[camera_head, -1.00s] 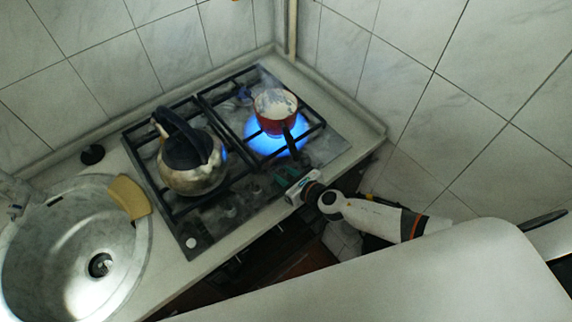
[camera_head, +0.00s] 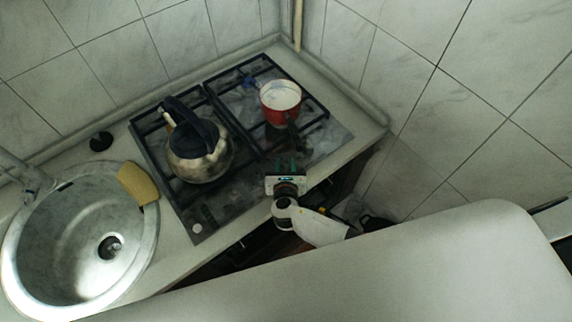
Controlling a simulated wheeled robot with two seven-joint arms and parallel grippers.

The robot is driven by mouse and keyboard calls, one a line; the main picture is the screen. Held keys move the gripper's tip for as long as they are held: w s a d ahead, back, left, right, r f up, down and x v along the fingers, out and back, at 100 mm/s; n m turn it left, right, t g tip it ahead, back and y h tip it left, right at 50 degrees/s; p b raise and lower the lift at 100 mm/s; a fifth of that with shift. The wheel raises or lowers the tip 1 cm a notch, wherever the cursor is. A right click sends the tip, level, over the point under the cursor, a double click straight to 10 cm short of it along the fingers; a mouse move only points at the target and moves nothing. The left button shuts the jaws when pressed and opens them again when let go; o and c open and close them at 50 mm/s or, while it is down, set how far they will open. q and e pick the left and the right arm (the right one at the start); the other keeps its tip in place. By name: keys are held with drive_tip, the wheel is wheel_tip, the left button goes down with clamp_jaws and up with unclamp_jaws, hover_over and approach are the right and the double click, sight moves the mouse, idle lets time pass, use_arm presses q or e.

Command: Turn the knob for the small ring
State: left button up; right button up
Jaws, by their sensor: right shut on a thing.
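The gas hob (camera_head: 225,205) is set in the counter, with its knobs along the front edge. A red pot (camera_head: 282,105) with white contents stands on the right grate, its dark handle pointing toward me. No flame shows under it. A metal kettle (camera_head: 200,160) stands on the left grate. My right gripper (camera_head: 286,164) is at the hob's front edge, in front of the pot, shut on a knob that its fingers hide. One pale knob (camera_head: 196,228) shows at the front left corner of the hob. My left gripper is out of view.
A round steel sink (camera_head: 75,250) with a yellow sponge (camera_head: 138,184) on its rim is at the left. A black round thing (camera_head: 101,141) lies on the counter behind it. Tiled walls close off the back and right.

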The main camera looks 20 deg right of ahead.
idle(0.5)
drive_tip(key=o, duration=1)
drive_tip(key=b+v, duration=0.1)
drive_tip(key=v, duration=1.1)
